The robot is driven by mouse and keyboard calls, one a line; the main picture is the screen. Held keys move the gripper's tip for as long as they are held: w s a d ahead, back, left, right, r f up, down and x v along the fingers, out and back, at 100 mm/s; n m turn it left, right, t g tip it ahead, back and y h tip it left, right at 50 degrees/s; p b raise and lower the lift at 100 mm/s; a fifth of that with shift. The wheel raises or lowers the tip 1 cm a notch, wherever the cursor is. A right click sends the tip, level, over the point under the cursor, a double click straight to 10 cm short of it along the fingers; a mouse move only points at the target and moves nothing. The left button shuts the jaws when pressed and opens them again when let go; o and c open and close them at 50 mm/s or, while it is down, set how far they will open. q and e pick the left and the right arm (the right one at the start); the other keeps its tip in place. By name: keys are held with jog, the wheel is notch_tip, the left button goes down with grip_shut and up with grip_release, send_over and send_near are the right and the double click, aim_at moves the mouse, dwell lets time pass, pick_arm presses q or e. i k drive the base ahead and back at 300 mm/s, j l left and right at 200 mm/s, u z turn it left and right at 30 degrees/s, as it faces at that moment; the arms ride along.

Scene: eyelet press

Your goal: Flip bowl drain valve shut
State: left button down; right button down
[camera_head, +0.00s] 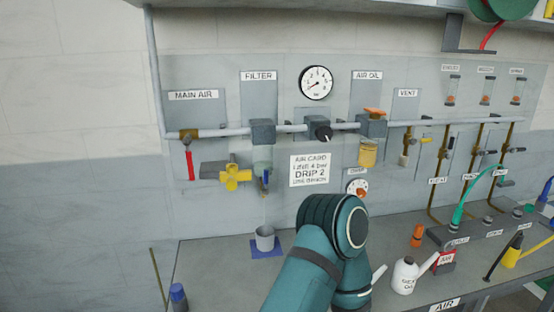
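The filter (262,132) is on the wall panel under the FILTER label, with a clear bowl (262,155) below it. A small, dark bluish drain valve (265,180) hangs under the bowl; its lever looks roughly vertical but is too small to read surely. A grey cup (265,238) stands on a blue mat (258,254) on the bench below it. A teal arm of mine rises from the bottom centre, right of the cup, and bends back down. Neither gripper shows. The arm does not cover the filter or the valve.
A yellow hand knob (235,177) sits close left of the bowl, and a red lever (189,162) hangs under MAIN AIR. A white oil can (405,275) and an orange item (417,235) stand on the bench at right. The left bench top (205,265) is mostly clear.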

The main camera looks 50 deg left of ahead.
aim_at(265, 192)
jog(key=u, duration=1.8)
